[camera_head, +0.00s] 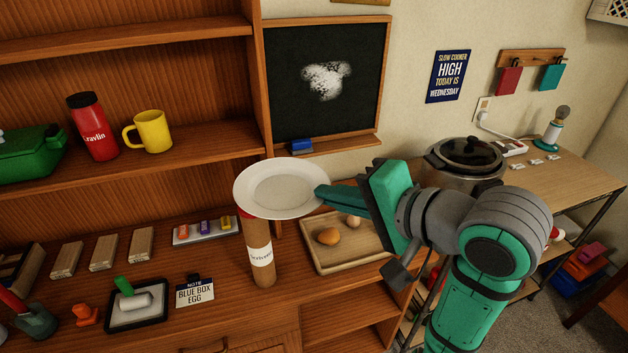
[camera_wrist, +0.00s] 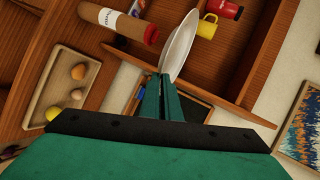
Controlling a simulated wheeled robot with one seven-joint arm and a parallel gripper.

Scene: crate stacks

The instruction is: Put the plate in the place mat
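The plate (camera_head: 282,188) is white and round. In the head view it is in the air in front of the shelf unit, above the tall brown tube, nearly level. My gripper (camera_head: 325,194) is shut on the plate's right rim. In the wrist view the plate (camera_wrist: 181,46) shows nearly edge-on, its rim between the green fingertips (camera_wrist: 160,80). I cannot make out a place mat for certain in either view.
A brown tube (camera_head: 261,262) stands upright below the plate. A wooden tray (camera_head: 345,262) with eggs lies to its right. A dark rectangular slab (camera_head: 150,318) carries a green-handled roller. A note card (camera_head: 195,292) stands beside it. A yellow mug (camera_head: 152,132) stands on the shelf.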

